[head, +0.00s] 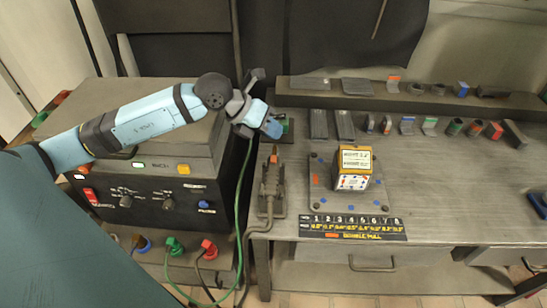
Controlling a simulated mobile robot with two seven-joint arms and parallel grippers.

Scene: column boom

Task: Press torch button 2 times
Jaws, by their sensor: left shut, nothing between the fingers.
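A dark torch (268,187) stands in a holder at the left end of the grey workbench (300,255). A small orange-red spot (273,159) near its top looks like its button. A cable runs down from the torch over the bench's front edge. My left gripper (274,128) reaches in from the left, with its blue fingertips shut and empty. In the picture it is just above the torch, with a visible gap to the orange-red spot. My right gripper is not in view.
A black power unit (150,195) with knobs and coloured switches stands left, under my left arm. A yellow-and-white box (354,167) sits on a plate right of the torch. A numbered strip (352,226) lies in front. Several small metal parts line the back. A green cable (239,200) hangs between unit and bench.

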